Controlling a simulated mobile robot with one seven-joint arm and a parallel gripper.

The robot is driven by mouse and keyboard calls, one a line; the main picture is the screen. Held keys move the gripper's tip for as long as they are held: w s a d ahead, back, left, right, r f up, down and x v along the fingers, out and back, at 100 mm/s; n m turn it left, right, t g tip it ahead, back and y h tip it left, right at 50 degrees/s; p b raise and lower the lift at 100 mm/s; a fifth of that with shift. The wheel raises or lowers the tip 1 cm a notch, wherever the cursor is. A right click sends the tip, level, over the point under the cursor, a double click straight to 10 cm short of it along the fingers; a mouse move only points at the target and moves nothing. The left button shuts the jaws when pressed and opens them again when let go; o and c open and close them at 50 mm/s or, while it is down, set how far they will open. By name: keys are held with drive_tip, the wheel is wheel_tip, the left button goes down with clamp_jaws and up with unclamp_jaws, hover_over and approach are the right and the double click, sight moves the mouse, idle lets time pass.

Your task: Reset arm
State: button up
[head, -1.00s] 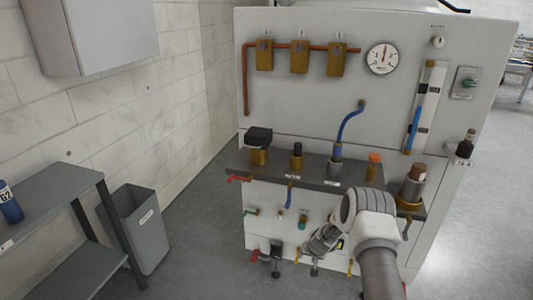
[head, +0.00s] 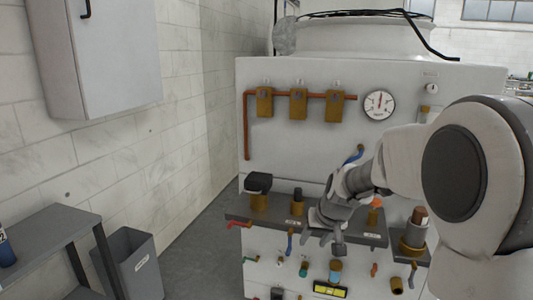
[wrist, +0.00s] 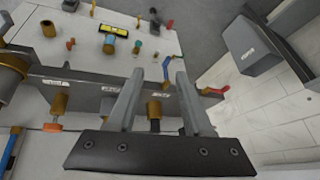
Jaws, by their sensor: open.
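My gripper (head: 325,240) is in front of the grey shelf of the white washer machine (head: 300,150), near its middle. In the wrist view my gripper (wrist: 160,75) shows two grey fingers spread apart with nothing between their tips. A brass fitting with a black top (wrist: 154,115) shows behind the fingers, apart from them as far as I can tell. My arm comes in from the right in the head view and hides part of the panel and the blue hose (head: 355,155).
The shelf carries a black-capped brass fitting (head: 258,190) and a large brass fitting (head: 414,235). Small valves and a yellow-framed display (head: 330,290) sit below. A grey bin (head: 128,262) and side table (head: 50,232) stand left, with a wall cabinet (head: 110,50) above.

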drive_tip(key=s+d+r+h, duration=0.1)
drive_tip(key=s+r, duration=0.2)
drive_tip(key=s, duration=0.7)
drive_tip(key=s+r+p, duration=0.1)
drive_tip(key=s+r, duration=0.3)
drive_tip(key=s, duration=0.6)
drive_tip(key=s+d+r+h, duration=0.1)
drive_tip(key=s+r, duration=0.2)
drive_tip(key=s, duration=0.7)
wheel_tip(320, 180, up, 18)
drive_tip(key=p, duration=1.8)
drive_tip(key=shift+w, duration=0.35)
